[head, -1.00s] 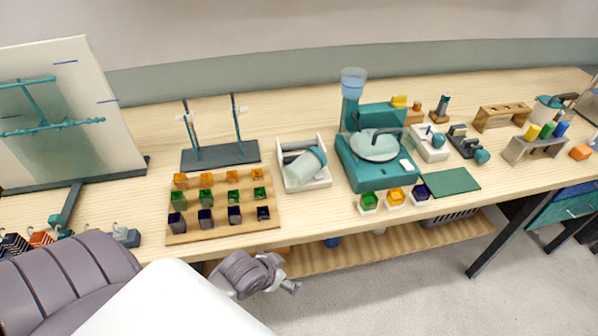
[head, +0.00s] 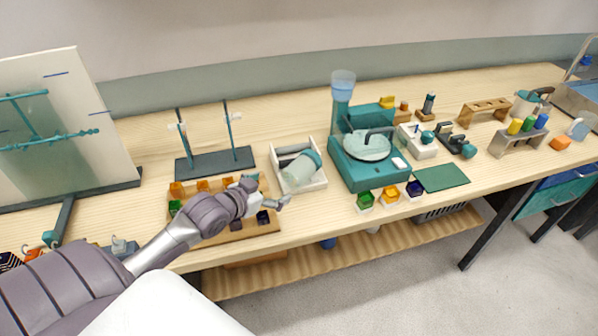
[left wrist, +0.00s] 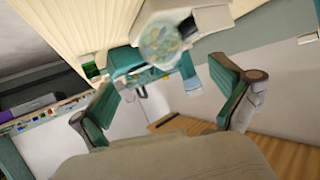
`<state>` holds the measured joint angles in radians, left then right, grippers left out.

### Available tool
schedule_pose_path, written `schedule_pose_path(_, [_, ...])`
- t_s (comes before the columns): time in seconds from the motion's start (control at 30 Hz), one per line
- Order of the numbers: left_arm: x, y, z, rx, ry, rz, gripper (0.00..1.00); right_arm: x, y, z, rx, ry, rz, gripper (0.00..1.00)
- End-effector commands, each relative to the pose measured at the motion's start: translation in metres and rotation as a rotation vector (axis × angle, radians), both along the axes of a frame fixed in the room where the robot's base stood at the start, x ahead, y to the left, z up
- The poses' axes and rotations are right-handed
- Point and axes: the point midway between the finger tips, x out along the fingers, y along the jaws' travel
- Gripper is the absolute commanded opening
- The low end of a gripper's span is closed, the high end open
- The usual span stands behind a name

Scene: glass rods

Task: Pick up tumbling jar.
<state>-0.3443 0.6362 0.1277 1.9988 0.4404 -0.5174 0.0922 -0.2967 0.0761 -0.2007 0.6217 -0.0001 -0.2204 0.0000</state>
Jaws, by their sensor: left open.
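The tumbling jar (head: 301,172) is a pale see-through cylinder with a teal end. It lies tilted in a white open tray (head: 324,184) on the bench. In the left wrist view the jar (left wrist: 160,42) shows nearly end-on, with small bits inside, beyond the fingertips. My left gripper (head: 268,192) is at the tray's near left side, over the right part of the block board. It is open and empty, its teal-padded fingers (left wrist: 165,82) apart and not touching the jar. My right gripper is not in view.
A wooden board (head: 274,225) with coloured blocks lies under my left arm. A dark stand with two rods (head: 213,161) is behind it. A teal machine (head: 368,172) stands close right of the tray. Small coloured blocks (head: 390,194) sit before the machine.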

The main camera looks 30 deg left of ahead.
Motion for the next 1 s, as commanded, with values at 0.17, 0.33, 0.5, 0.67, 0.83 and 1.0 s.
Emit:
schedule_pose_path(0.17, [0.02,0.01,0.009,-0.007,-0.047,0.004,1.0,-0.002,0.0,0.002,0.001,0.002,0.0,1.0])
schedule_pose_path(0.33, [0.051,0.007,-0.003,-0.007,-0.046,0.004,1.0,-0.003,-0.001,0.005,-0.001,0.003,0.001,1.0])
schedule_pose_path(0.5, [0.077,0.006,-0.015,-0.006,-0.045,0.003,1.0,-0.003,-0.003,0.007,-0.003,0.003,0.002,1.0])
schedule_pose_path(0.67, [0.087,0.005,-0.021,-0.004,-0.042,0.002,1.0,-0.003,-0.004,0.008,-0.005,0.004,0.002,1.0])
schedule_pose_path(0.83, [0.102,0.0,-0.025,-0.007,-0.042,0.003,1.0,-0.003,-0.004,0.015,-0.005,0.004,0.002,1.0])
schedule_pose_path(1.0, [0.123,-0.004,-0.037,-0.006,-0.042,0.003,1.0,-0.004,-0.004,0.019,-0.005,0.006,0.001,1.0])
